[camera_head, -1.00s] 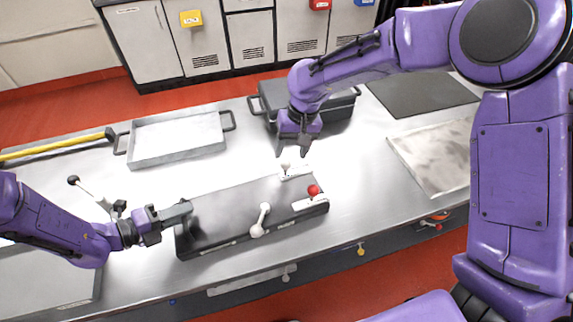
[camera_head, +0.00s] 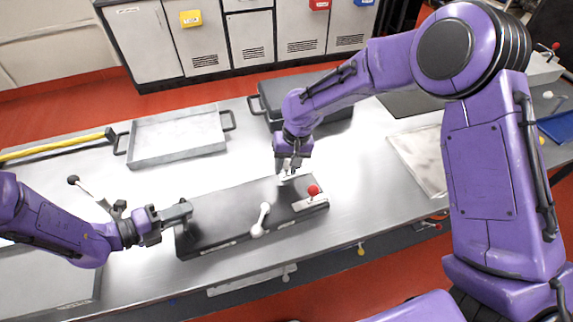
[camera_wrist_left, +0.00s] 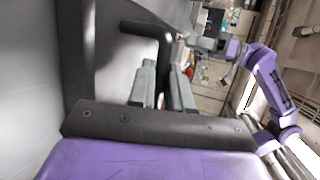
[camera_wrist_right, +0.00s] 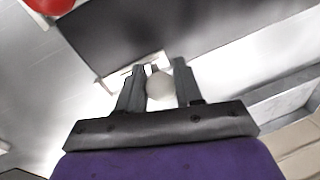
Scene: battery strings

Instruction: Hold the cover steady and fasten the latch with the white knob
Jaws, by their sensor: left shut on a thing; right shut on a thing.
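The dark grey cover (camera_head: 225,215) lies flat on the steel table. My left gripper (camera_head: 184,211) is shut on the cover's left end; the left wrist view shows its fingers (camera_wrist_left: 162,88) by a dark handle bar (camera_wrist_left: 150,30), with the exact contact unclear. The white latch (camera_head: 292,177) is at the cover's back right corner. My right gripper (camera_head: 291,166) is shut on its white knob, largely hidden in the head view. In the right wrist view the white knob (camera_wrist_right: 160,86) sits between the fingers.
A latch with a red knob (camera_head: 314,190) is at the cover's right end. A white lever (camera_head: 261,219) stands at its front edge. A grey tray (camera_head: 176,139) and a dark handled box (camera_head: 320,105) are behind. Bare table lies right of the cover.

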